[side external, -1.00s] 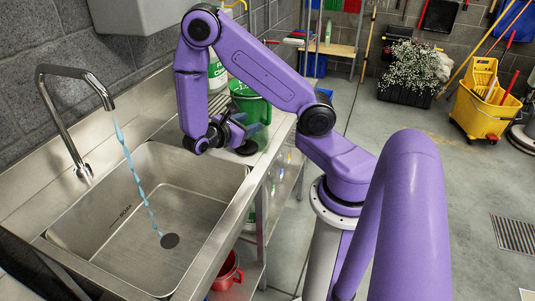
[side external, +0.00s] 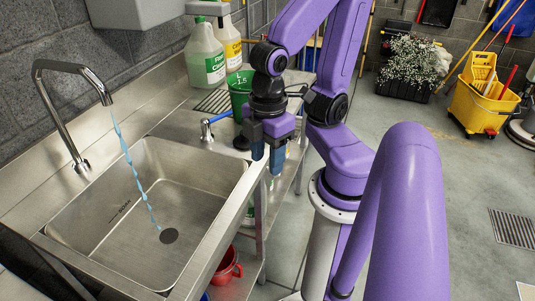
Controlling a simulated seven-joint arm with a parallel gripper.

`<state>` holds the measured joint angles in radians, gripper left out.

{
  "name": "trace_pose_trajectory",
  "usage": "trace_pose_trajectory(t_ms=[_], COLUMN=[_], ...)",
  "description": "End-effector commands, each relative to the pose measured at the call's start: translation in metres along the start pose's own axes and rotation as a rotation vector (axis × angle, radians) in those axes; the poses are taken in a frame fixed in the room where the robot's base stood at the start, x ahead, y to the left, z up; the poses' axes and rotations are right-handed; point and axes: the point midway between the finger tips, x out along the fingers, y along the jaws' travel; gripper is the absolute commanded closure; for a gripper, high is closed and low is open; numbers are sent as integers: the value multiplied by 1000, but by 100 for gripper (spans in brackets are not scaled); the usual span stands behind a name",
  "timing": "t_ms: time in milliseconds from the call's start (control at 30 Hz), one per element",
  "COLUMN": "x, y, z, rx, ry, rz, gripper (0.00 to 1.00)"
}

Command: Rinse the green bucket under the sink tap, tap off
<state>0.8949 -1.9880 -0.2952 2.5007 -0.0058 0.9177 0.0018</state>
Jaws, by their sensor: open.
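The green bucket (side external: 238,92) stands upright on the steel counter, right of and behind the sink, partly hidden by my arm. My gripper (side external: 267,154) points down in front of the bucket, near the counter's right edge. Its two blue fingers are apart, with nothing seen between them. The sink tap (side external: 72,70) is at the left, and a blue stream of water (side external: 130,160) runs from its spout into the sink basin (side external: 100,235), near the drain. The bucket is outside the basin, away from the water.
A bottle with a green label (side external: 205,55) and a yellow-labelled bottle (side external: 232,45) stand behind the bucket. A small blue-ended fitting (side external: 207,130) rises beside the basin. A red bucket (side external: 227,268) sits below the counter. A yellow mop bucket (side external: 480,107) stands on the floor at right.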

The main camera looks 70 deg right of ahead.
Motion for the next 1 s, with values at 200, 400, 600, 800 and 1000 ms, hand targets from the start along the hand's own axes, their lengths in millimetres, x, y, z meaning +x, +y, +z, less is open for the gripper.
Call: trace_pose_trajectory(t_ms=[200,400,600,800,1000], x=[-2,-1,-2,-14,-30], y=[-3,-3,0,30,93], z=[-1,-1,-3,-29,-58], rx=[-4,-3,-1,14,25], ry=[14,13,11,-9,-40], rz=[-8,-7,-6,-5,-17], gripper=[52,52,57,57,57])
